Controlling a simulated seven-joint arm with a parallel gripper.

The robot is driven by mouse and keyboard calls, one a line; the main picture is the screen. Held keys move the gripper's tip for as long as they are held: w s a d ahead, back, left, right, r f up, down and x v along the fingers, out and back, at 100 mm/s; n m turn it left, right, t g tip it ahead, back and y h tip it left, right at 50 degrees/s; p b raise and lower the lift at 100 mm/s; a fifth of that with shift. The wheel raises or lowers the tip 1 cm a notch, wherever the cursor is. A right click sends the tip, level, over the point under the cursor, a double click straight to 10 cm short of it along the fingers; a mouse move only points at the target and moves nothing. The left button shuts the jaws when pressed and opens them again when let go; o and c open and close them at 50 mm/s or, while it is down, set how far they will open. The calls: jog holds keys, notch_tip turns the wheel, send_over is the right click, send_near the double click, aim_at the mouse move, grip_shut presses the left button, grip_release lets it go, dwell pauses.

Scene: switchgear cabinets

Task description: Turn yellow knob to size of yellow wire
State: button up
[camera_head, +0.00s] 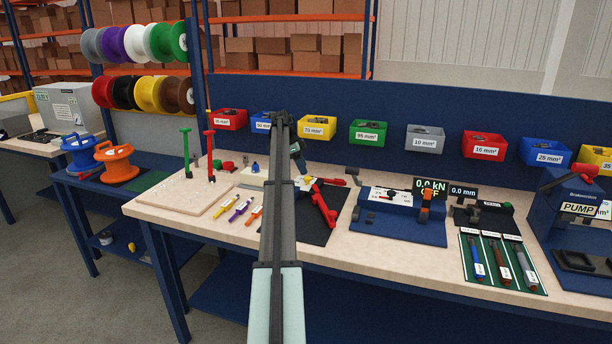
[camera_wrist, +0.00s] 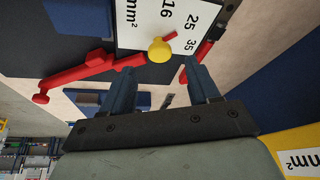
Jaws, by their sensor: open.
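In the wrist view a round yellow knob (camera_wrist: 159,52) sits on a white dial plate (camera_wrist: 140,36) marked 16, 25 and 35 with mm². A short red mark beside the knob points toward the 25 and 35 side; the exact setting is unclear. My gripper (camera_wrist: 160,70) is open, its two dark fingers apart, with the knob just beyond and between the tips. No contact shows. In the head view my arm hides most of the dial and gripper. A yellow wire spool (camera_head: 148,94) hangs on the rack; the yellow bin (camera_head: 316,126) reads 70 mm².
A red-handled tool (camera_head: 324,206) lies beside the dial on a dark mat; its red handle (camera_wrist: 84,72) also flanks the dial in the wrist view. A blue press (camera_head: 398,226) stands to the right. Several screwdriver-like tools lie left of my arm.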

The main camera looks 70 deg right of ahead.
aim_at(308, 177)
jog(key=shift+x, duration=2.3)
jog(key=c, duration=1)
